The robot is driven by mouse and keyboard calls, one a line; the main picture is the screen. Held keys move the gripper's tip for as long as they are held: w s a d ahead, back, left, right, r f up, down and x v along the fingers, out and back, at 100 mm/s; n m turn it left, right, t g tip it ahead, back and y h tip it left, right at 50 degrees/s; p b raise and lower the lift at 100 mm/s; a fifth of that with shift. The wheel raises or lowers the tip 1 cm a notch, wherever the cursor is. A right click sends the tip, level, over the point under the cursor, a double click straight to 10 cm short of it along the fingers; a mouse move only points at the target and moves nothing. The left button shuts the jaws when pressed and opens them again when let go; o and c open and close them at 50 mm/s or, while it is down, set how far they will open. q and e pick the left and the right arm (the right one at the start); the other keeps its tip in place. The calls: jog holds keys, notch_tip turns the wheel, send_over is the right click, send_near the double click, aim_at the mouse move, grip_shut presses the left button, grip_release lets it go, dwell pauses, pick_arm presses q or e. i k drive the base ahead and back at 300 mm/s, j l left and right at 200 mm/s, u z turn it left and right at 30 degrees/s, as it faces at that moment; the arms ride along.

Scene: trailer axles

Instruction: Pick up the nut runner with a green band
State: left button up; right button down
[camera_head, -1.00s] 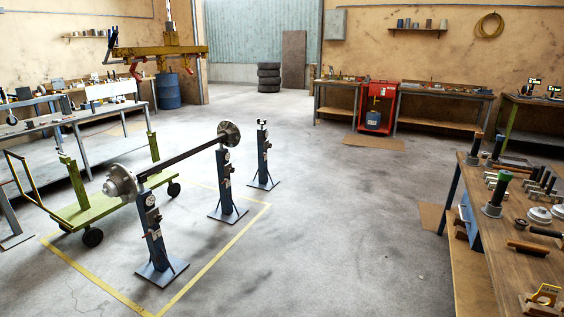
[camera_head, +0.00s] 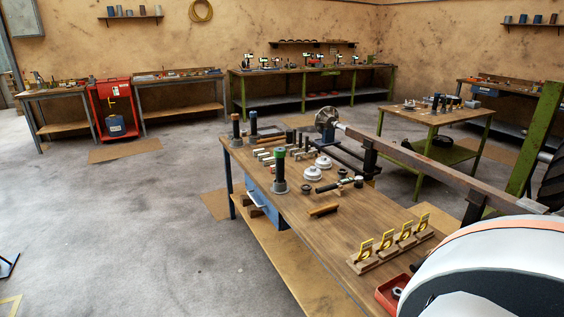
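An upright dark tool with a green band near its top (camera_head: 280,168), which looks like the nut runner, stands on the near wooden workbench (camera_head: 345,240). Its wide round foot rests on the bench top. Two similar upright tools stand farther back on the same bench: one with a blue band (camera_head: 253,123) and one with an orange-brown top (camera_head: 236,127). Neither of my grippers is in view.
White round parts (camera_head: 313,173), a brown-handled brush (camera_head: 323,210) and a rack of yellow gauges (camera_head: 388,243) share the bench. A long axle (camera_head: 430,173) runs behind it. Open concrete floor (camera_head: 130,220) lies to the left.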

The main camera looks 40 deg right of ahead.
aim_at(280, 153)
jog(key=i+j+z, duration=0.1)
jog(key=i+z, duration=0.35)
jog(key=i, duration=0.95)
jog(key=i+l+u, duration=0.15)
jog(key=i, duration=1.35)
jog(key=i+z, duration=0.2)
jog(key=z, duration=0.15)
jog(key=i+j+z, duration=0.15)
jog(key=z, duration=0.2)
jog(key=i+j+z, duration=0.1)
jog(key=z, duration=0.25)
